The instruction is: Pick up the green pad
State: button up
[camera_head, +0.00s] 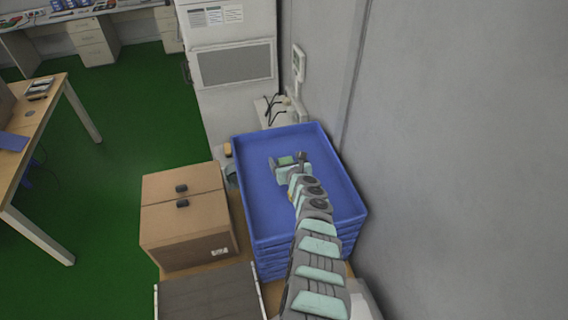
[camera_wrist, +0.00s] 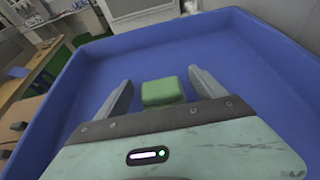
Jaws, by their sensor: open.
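The green pad (camera_wrist: 162,93) is a small block lying in the blue tray (camera_wrist: 262,62). In the wrist view it shows between and just beyond the base of my gripper (camera_wrist: 160,88), whose two grey fingers stand apart on either side of it. The pad's near edge is hidden behind the gripper body. In the head view my gripper (camera_head: 288,160) is over the middle of the blue tray (camera_head: 262,215), and a bit of the green pad (camera_head: 286,160) shows at it. My gripper is open and holds nothing. I cannot tell whether the fingers touch the pad.
The blue tray tops a stack of similar trays, and its raised walls surround my gripper. A cardboard box (camera_head: 185,225) stands to the left. A grey wall (camera_head: 450,150) rises close on the right. A white cabinet (camera_head: 235,100) stands behind. The tray floor around the pad looks clear.

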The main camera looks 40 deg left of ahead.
jog(key=c, duration=1.4)
jog(key=shift+c, duration=0.2)
jog(key=shift+d+r, duration=0.1)
